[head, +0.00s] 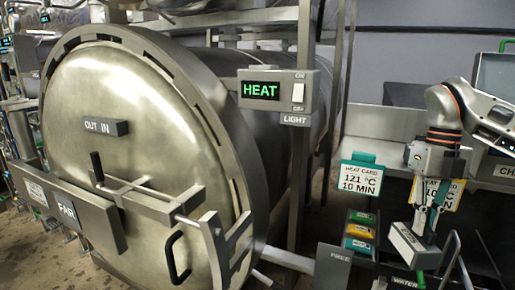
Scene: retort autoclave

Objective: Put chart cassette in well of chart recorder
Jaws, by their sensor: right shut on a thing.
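My right gripper (424,216) points down at the right side of the head view. It is shut on a grey box-shaped piece, which appears to be the chart cassette (410,243), and holds it tilted below the fingers. The chart recorder (505,170) is at the right edge, cut off by the frame, with only part of a label starting "CH" legible. A green-edged panel (497,76), which looks like its raised lid, stands above it. My right arm covers part of the recorder, and its well cannot be made out. My left gripper is not in view.
A large round autoclave door (140,150) with a handle fills the left. A HEAT display box (278,92) with a light switch is at centre. A green heat card (360,178) hangs beside the gripper; a yellow one (447,193) is behind it. Coloured cards (360,232) sit in a rack below.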

